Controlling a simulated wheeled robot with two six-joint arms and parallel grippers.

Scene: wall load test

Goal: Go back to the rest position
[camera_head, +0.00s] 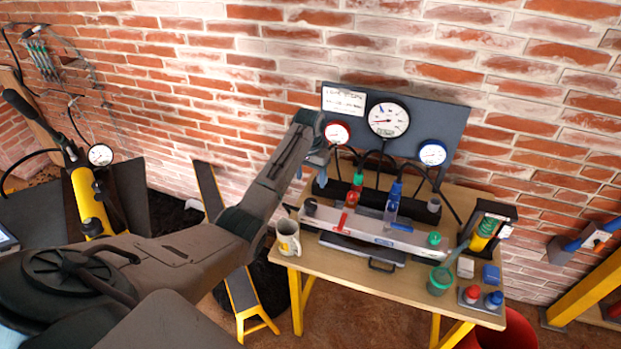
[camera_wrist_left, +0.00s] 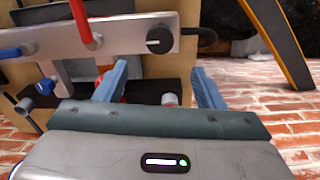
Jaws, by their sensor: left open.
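My left arm comes in from the left in the head view and bends up toward the back of the table. My left gripper (camera_head: 318,168) hangs in front of the panel's left end, above the left part of the valve manifold. In the left wrist view its two blue fingers (camera_wrist_left: 159,72) stand wide apart with nothing between them. The grey manifold (camera_wrist_left: 130,40) with a red lever and a black knob (camera_wrist_left: 159,40) shows beyond the fingers. I cannot tell the exact gap. My right gripper is in neither view.
A dark gauge panel (camera_head: 415,105) stands behind, against the brick wall. A yellow-black trestle (camera_head: 243,290) stands left of the table.

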